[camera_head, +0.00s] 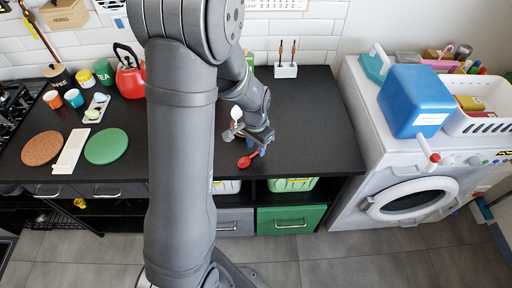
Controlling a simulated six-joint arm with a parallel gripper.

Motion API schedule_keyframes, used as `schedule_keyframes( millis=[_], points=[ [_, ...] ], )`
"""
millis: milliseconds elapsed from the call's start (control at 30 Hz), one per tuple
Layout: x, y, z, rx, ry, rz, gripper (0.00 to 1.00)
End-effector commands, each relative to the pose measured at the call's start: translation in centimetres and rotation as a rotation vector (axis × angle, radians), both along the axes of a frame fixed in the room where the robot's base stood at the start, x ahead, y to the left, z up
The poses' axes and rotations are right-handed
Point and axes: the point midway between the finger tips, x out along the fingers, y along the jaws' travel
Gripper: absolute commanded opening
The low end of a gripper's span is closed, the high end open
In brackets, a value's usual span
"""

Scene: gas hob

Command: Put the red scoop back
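The red scoop (246,161) is at the front edge of the black counter (317,120), right of the middle of the view. Its round bowl points to the lower left and its handle runs up to the right, towards my gripper (250,142). My gripper is low over the counter, right by the scoop's handle. The fingers are small and partly overlap here, so whether they grip the handle cannot be told. A white spoon-like thing (236,114) stands upright just behind the gripper, its lower part partly hidden by it.
A red kettle (130,76), cups, a cork mat (42,148) and a green mat (106,146) are on the left. A white holder (286,70) stands at the back. The washing machine (368,150) at right bears a blue box (413,100). The counter's right part is clear.

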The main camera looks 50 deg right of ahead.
Motion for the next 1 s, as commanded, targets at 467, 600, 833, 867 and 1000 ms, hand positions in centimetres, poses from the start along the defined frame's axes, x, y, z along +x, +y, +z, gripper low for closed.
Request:
schedule_keyframes(
  millis=[467,600,833,867,1000],
  points=[
    [0.0,0.2,8.8,-0.003,-0.002,0.000,0.35],
    [0.0,0.3,10.2,-0.001,-0.001,0.000,0.35],
    [0.0,0.3,10.7,0.000,0.000,0.000,0.35],
    [0.0,0.3,10.7,0.000,0.000,0.000,0.35],
    [0.0,0.3,10.7,0.000,0.000,0.000,0.35]
  ],
)
